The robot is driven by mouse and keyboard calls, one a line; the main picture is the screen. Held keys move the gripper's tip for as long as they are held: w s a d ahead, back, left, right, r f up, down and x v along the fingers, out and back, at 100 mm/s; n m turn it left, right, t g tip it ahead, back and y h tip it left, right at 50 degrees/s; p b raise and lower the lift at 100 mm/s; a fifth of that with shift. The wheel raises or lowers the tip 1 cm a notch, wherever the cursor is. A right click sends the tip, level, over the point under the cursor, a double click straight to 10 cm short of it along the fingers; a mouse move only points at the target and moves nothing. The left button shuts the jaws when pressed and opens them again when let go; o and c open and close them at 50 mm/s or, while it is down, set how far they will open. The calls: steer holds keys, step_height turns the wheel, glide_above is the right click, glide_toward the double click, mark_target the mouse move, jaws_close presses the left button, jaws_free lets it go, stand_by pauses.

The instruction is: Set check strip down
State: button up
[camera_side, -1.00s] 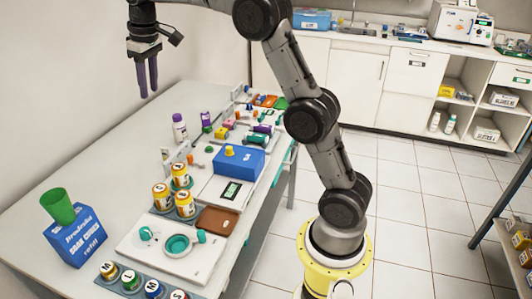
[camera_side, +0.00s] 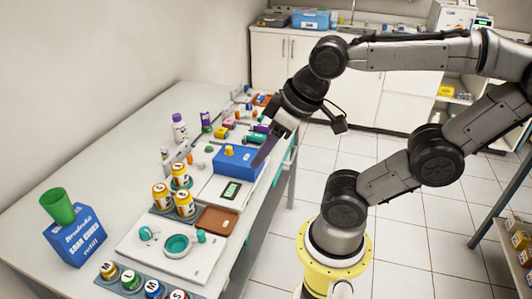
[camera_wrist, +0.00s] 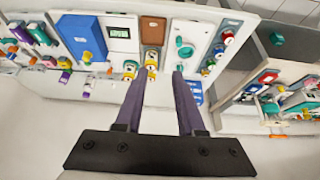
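I cannot pick out a check strip for certain in either view. My gripper (camera_side: 258,163) hangs at the right edge of the table, beside the blue box (camera_side: 238,161). In the wrist view, my gripper (camera_wrist: 159,76) has its two dark purple fingers apart with nothing visible between them. A white panel with a dark display (camera_side: 231,190) lies in front of the blue box, and the display also shows in the wrist view (camera_wrist: 120,32). A brown tray (camera_side: 217,221) lies nearer the camera.
A white board with a teal dish (camera_side: 177,245) lies near the front. Yellow-labelled jars (camera_side: 184,204) stand left of the brown tray. A white bottle (camera_side: 179,129) stands farther back.

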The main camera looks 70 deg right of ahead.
steer(key=shift+o, duration=1.2)
steer(key=shift+s+f, duration=0.25)
steer(key=shift+s, duration=0.05)
steer(key=shift+o, duration=1.4)
